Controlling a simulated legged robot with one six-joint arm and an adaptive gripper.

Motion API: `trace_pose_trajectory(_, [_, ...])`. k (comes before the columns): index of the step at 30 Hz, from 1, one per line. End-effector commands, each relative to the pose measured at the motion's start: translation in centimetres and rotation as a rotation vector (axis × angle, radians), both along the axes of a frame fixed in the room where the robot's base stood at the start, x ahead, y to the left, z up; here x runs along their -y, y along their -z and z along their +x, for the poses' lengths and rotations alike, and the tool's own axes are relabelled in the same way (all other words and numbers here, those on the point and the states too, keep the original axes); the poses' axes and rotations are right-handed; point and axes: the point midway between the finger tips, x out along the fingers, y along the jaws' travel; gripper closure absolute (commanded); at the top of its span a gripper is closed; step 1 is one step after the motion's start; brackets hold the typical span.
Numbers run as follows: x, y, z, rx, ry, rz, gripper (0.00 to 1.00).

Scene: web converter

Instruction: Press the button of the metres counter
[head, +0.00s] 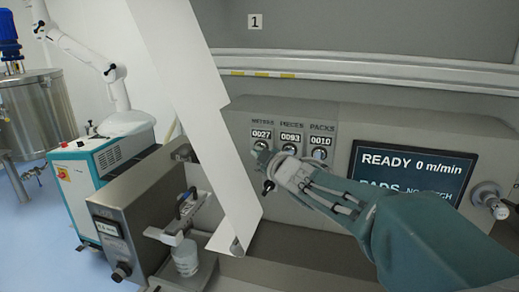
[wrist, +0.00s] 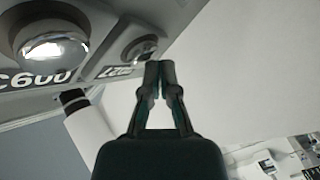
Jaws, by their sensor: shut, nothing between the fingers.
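The metres counter (head: 262,134) reads 0027 on the grey panel, leftmost of three counters. Its round metal button (head: 261,145) is just below the display. In the wrist view, which shows the labels upside down, this button (wrist: 138,48) sits just beyond and left of the fingertips. My gripper (head: 264,159) is shut and empty, its tips close in front of the metres button. In the wrist view my gripper (wrist: 158,66) has both fingertips together, overlapping the button's edge. I cannot tell whether they touch it.
The pieces counter (head: 291,137) and packs counter (head: 320,140) are to the right, each with a button. A screen (head: 412,172) reads READY 0 m/min. A white web (head: 187,60) hangs left of my gripper. A black-tipped knob (head: 268,187) sits below the fingers.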

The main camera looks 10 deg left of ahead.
Motion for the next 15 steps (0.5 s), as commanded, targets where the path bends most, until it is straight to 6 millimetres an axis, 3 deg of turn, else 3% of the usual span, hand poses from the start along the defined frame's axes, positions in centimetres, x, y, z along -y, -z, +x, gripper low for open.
trace_pose_trajectory(15, [0.09, -0.02, 0.56, 0.001, 0.001, 0.000, 1.00])
